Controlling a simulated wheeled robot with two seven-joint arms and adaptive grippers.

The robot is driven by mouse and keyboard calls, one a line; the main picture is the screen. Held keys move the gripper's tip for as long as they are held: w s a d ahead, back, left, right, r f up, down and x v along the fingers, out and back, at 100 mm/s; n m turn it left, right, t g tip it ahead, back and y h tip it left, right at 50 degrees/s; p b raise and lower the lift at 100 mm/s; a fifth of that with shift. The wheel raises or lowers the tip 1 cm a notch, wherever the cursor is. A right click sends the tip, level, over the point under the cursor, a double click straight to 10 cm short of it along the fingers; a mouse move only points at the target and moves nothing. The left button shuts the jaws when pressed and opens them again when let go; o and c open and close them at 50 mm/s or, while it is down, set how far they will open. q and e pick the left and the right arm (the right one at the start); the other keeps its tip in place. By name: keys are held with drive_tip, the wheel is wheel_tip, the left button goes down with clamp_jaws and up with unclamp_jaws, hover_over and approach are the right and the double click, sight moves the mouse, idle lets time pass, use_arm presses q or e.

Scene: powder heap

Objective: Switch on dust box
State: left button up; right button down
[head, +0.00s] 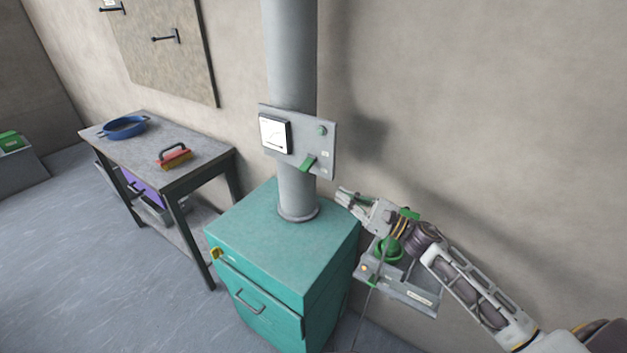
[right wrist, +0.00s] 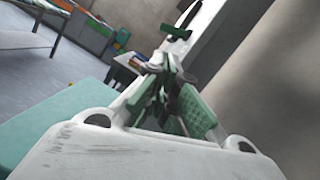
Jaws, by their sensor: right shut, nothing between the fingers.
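The dust box (head: 285,245) is a teal cabinet with a grey pipe (head: 288,60) rising from its top. A grey panel (head: 320,140) on the pipe carries a white dial gauge (head: 275,134), a green lever (head: 308,163) and a small round green button (head: 322,130). In the right wrist view, a green lever (right wrist: 176,32) shows beyond the fingers. My right gripper (head: 342,193) is shut and empty, right of the pipe, below the panel and apart from the lever. The cabinet's teal top (right wrist: 60,125) also shows in the wrist view. My left gripper is out of view.
A grey wall box (head: 420,297) with green parts sits partly behind my right arm. A workbench (head: 190,180) at left bears a blue pan (head: 124,126) and a red-and-yellow brush (head: 174,157). A pegboard (head: 165,50) hangs behind. The floor at left is clear.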

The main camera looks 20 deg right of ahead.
sight(307, 165)
drive_tip(key=shift+w+a, duration=0.1)
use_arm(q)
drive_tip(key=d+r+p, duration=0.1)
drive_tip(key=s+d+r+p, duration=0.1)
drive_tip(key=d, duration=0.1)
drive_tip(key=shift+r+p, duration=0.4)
use_arm(e)
drive_tip(key=x, duration=0.9)
drive_tip(key=shift+w+a+r, duration=0.15)
drive_tip(key=shift+w+a, duration=0.05)
drive_tip(key=shift+w, duration=0.1)
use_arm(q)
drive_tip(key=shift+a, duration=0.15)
